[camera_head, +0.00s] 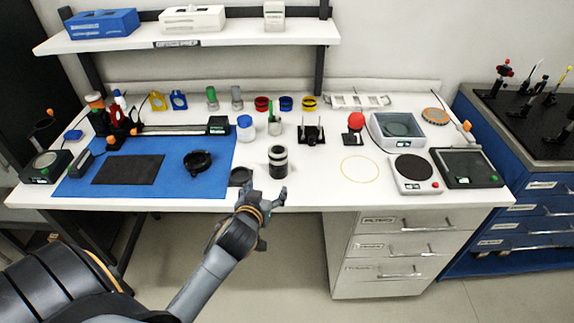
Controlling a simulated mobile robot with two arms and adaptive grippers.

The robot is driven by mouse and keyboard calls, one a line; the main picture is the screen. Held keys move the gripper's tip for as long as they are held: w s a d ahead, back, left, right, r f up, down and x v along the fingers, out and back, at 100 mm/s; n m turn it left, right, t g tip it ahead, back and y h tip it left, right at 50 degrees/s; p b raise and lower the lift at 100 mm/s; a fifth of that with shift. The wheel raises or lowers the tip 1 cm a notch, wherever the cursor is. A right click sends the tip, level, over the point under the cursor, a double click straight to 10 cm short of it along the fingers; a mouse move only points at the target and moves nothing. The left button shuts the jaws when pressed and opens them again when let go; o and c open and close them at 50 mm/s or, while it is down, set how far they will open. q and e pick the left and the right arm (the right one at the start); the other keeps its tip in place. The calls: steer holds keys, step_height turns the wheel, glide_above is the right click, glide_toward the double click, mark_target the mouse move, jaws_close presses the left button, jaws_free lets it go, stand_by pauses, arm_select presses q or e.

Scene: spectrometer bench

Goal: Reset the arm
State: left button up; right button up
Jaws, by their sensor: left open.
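My left arm comes in from the lower left, bent up toward the bench's front edge. My left gripper (263,198) is open and empty, at the front edge of the white bench (330,193). A black and silver cylinder (278,162) stands upright just beyond the fingertips, and I see no contact with it. A dark round disc (241,177) lies just left of the gripper. My right gripper is out of view.
A blue mat (217,180) with a black ring-shaped part (198,162) covers the bench's left side. A hotplate-like device (415,172) and a dark flat device (466,167) stand at the right. A shelf (210,38) hangs above. The bench around the yellow circle (360,169) is clear.

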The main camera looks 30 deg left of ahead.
arm_select(q)
steer(key=s+d+f+m+g+h, duration=0.25)
steer(key=s+d, duration=0.25)
steer(key=s, duration=0.3)
steer(key=s+d+f+m+g+h, duration=0.15)
steer(key=s+d+g, duration=0.25)
steer(key=s, duration=0.4)
steer(key=s+d+f+m+g+h, duration=0.1)
steer(key=s+d+f+m+g, duration=0.15)
steer(key=s+d, duration=0.4)
steer(key=s+a+f+g+b, duration=0.1)
steer(key=s+f, duration=0.1)
steer(key=f, duration=1.3)
steer(key=s+a+f, duration=0.1)
steer(key=s+f, duration=0.1)
steer(key=f, duration=1.2)
steer(key=s+a+f+g, duration=0.1)
steer(key=s+a+f, duration=0.2)
steer(key=s+f, duration=1.2)
steer(key=shift+s+f+g+y+b, duration=0.25)
steer(key=shift+s+g+y+b, duration=0.1)
steer(key=shift+b, duration=0.1)
